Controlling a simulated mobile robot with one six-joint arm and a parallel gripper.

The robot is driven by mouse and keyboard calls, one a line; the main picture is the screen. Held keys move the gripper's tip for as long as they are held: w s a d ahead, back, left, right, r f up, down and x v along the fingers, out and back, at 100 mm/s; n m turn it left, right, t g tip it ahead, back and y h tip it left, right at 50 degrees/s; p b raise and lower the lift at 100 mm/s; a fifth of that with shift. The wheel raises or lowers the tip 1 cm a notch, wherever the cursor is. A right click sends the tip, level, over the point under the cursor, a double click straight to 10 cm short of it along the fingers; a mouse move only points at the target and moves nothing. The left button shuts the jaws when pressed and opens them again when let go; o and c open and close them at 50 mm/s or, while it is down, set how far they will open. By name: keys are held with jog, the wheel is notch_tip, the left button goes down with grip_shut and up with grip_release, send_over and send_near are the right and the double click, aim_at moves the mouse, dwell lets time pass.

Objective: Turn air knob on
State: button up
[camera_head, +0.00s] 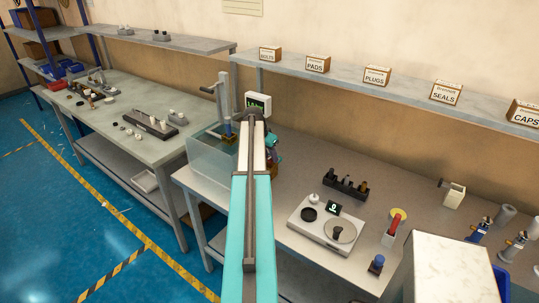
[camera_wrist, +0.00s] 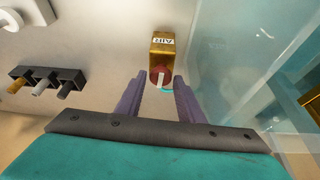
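The air knob (camera_wrist: 157,79) is a dark red round knob with a white pointer mark, on a brass block (camera_wrist: 162,45) labelled AIR, which reads upside down in the wrist view. My gripper (camera_wrist: 160,84) has two purple fingers, spread apart. The knob shows between the fingertips, with the fingers on either side of it. I cannot tell whether they touch it or how far it lies in depth. In the head view my own arm covers the knob and most of the gripper.
A clear-walled tank (camera_head: 213,155) stands left of the arm; its wall (camera_wrist: 225,75) is close on the right in the wrist view. A dark rack with several plugs (camera_head: 345,187) and a scale (camera_head: 325,225) are on the bench. A labelled shelf (camera_head: 400,86) runs above.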

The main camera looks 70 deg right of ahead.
jog(key=c, duration=0.7)
jog(key=shift+f+b, duration=0.15)
jog(key=shift+b, duration=0.15)
jog(key=shift+n+b, duration=0.35)
jog(key=shift+n, duration=0.15)
jog(key=o, duration=0.7)
jog(key=shift+r, duration=0.2)
jog(key=b+v, duration=0.4)
jog(key=v, duration=0.9)
jog(key=shift+s+r, duration=0.15)
jog(key=shift+r, duration=0.15)
